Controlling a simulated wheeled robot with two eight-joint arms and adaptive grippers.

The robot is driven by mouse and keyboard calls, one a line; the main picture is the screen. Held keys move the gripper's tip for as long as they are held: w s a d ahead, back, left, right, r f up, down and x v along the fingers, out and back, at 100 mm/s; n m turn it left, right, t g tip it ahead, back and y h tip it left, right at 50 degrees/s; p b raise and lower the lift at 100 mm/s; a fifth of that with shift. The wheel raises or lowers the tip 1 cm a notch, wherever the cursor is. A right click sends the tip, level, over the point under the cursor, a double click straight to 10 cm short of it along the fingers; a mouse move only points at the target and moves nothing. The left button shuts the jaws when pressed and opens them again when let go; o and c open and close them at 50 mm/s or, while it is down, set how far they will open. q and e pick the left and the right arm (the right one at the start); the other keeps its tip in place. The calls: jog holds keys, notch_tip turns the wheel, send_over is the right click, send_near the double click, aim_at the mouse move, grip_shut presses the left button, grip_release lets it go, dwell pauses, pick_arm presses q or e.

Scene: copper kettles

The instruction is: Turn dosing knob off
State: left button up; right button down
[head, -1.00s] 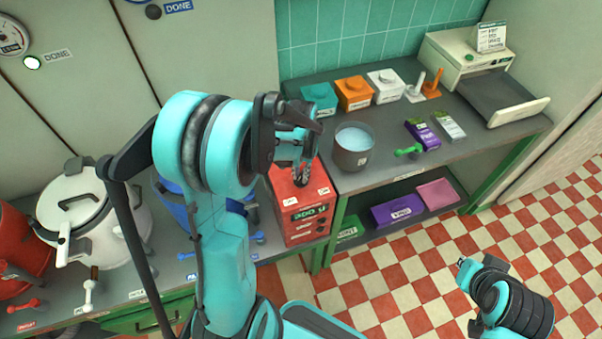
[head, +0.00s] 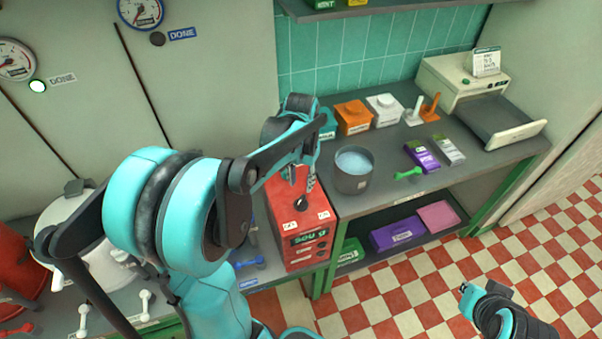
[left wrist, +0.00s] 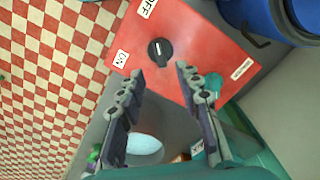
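The dosing knob is a small black knob (left wrist: 160,51) on the flat top of a red box (left wrist: 205,40); in the head view the knob (head: 300,204) sits on the red box (head: 296,243). In the left wrist view an OFF label (left wrist: 148,8) and an ON label (left wrist: 121,59) are beside it. The knob's white mark runs roughly up and down in that view. My left gripper (left wrist: 159,73) is open and empty, its fingers pointing at the box top around the knob's line, apparently not touching it. It shows above the knob in the head view (head: 301,178). My right gripper (head: 466,291) is low at right; its fingers are unclear.
A grey pot of pale blue liquid (head: 353,170) stands right of the red box. Orange (head: 353,118) and white (head: 385,108) boxes stand behind it. A white kettle (head: 85,228) is at left, partly behind my arm. The checkered floor in front is open.

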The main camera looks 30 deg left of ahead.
pick_arm(q)
jog(key=shift+r, duration=1.65)
jog(key=s+d+f+t+b, duration=0.2)
jog(key=s+d+t+b, duration=0.1)
jog(key=s+d+t, duration=0.4)
jog(key=s+d, duration=0.3)
jog(key=s, duration=0.1)
jog(key=shift+d+m+b, duration=0.3)
jog(key=shift+d+m, duration=0.05)
jog(key=shift+m, duration=0.05)
jog(key=shift+a, duration=0.1)
